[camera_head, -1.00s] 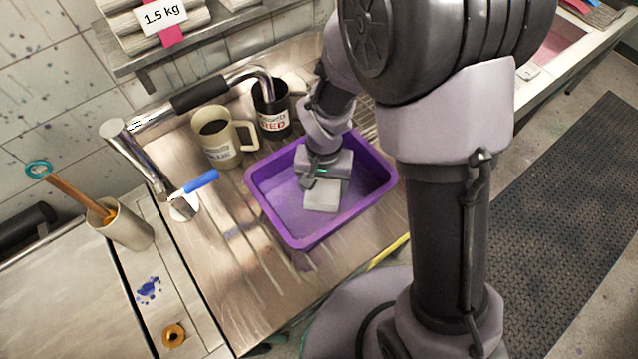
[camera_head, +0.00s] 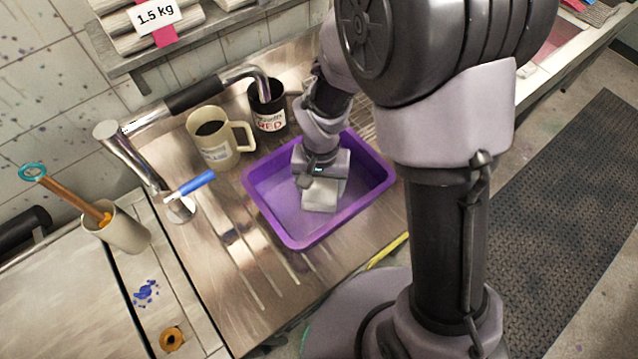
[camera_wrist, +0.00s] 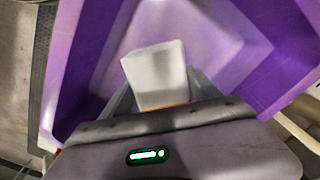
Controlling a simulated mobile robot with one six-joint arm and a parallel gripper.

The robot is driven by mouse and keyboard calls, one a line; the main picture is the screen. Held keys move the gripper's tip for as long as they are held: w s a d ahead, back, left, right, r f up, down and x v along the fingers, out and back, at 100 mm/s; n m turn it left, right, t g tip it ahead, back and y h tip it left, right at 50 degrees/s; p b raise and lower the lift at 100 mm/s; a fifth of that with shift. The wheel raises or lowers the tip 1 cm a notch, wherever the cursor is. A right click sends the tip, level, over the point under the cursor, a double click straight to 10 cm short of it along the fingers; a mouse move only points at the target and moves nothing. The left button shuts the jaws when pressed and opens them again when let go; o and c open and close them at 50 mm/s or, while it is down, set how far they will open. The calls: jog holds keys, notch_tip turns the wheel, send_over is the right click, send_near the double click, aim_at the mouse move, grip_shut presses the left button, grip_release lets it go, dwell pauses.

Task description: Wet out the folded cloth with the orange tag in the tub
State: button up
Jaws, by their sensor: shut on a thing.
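The purple tub (camera_head: 268,213) stands on the steel drainboard, and it fills most of the wrist view (camera_wrist: 225,50). The folded cloth (camera_head: 320,194) is a pale grey-white block inside the tub's outline; it also shows in the wrist view (camera_wrist: 155,72). A thin orange strip, likely the tag (camera_wrist: 178,104), shows at its near edge in the wrist view. My gripper (camera_head: 318,176) is over the tub, pointing down, shut on the cloth. The fingertips are mostly hidden. I cannot tell whether the cloth touches the tub floor or any liquid.
A cream mug (camera_head: 217,150) and a dark mug (camera_head: 267,118) with dark contents stand behind the tub. A tap with a blue lever (camera_head: 190,185) is to the left. A beige holder (camera_head: 120,230) with a wooden-handled tool stands further left.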

jog(key=shift+w+a, duration=0.1)
jog(key=shift+a, duration=0.6)
jog(key=shift+d+b, duration=0.4)
jog(key=shift+d, duration=0.45)
jog(key=shift+a, duration=0.9)
notch_tip(320, 180, up, 9)
jog(key=p, duration=0.7)
jog(key=shift+r, duration=0.2)
dwell(2.0)
notch_tip(320, 180, up, 5)
jog(key=p, duration=0.4)
send_over(314, 185)
jog(key=shift+w, duration=0.1)
